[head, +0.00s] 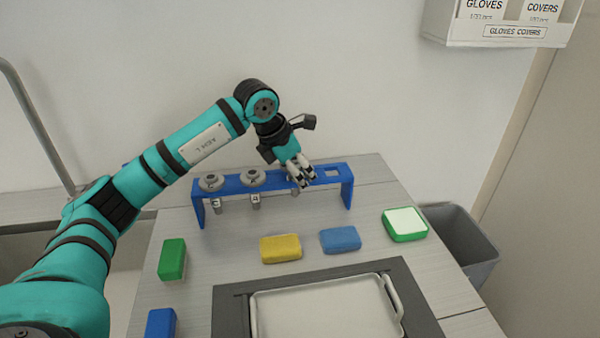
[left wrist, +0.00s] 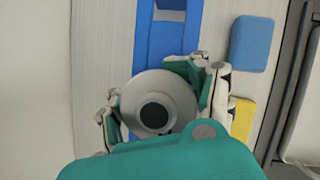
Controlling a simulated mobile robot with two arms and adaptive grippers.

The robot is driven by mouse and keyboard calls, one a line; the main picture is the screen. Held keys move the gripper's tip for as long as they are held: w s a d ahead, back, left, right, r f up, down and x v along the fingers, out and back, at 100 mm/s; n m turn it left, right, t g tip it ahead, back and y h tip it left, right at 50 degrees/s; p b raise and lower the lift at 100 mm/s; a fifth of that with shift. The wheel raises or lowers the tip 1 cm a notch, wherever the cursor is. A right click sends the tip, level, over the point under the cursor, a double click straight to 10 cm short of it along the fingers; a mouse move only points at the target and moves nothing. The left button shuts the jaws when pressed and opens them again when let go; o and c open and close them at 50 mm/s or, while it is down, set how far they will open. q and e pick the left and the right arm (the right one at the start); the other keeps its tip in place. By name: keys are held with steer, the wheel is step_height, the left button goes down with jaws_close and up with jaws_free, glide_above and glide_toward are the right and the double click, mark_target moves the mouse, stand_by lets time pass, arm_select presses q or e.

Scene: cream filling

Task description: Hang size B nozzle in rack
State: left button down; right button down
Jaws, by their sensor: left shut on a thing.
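The blue rack (head: 228,187) stands on the counter against the wall; part of it shows in the left wrist view (left wrist: 158,45). Two grey nozzles, a left one (head: 211,181) and a second one (head: 253,177), hang in its left places. My left gripper (head: 300,178) is over the rack, right of them, with its fingers shut on a grey round-topped nozzle. In the left wrist view this nozzle (left wrist: 152,108) lies between the fingertips over the blue bar. Whether it is seated in the rack is hidden, and its size mark cannot be read. An empty square opening (head: 332,173) is at the right end.
A yellow sponge (head: 280,249), a blue sponge (head: 340,240), a green block (head: 172,259) and a green-and-white sponge (head: 405,224) lie in front. A tray (head: 325,310) is at the front edge. A grey bin (head: 460,240) is at right.

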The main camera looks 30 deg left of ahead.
arm_select(q)
steer(key=shift+s+a+f+g, duration=0.15)
steer(key=shift+s+f, duration=0.05)
steer(key=shift+f, duration=0.35)
steer(key=shift+s+a+f+g, duration=0.1)
steer(key=shift+s+f+g, duration=0.1)
steer(key=shift+f, duration=0.35)
steer(key=c, duration=1.2)
jaws_free()
steer(key=o, duration=0.4)
steer(key=shift+w+f, duration=0.1)
steer(key=shift+w, duration=0.05)
steer(key=o, duration=0.6)
steer(key=shift+a, duration=0.1)
steer(key=shift+o, duration=0.4)
steer(key=shift+a+r+p, duration=0.15)
steer(key=shift+r+p, duration=1.05)
steer(key=shift+r, duration=0.45)
steer(key=shift+r+p, duration=1.3)
steer(key=shift+r, duration=0.85)
steer(key=shift+w, duration=0.1)
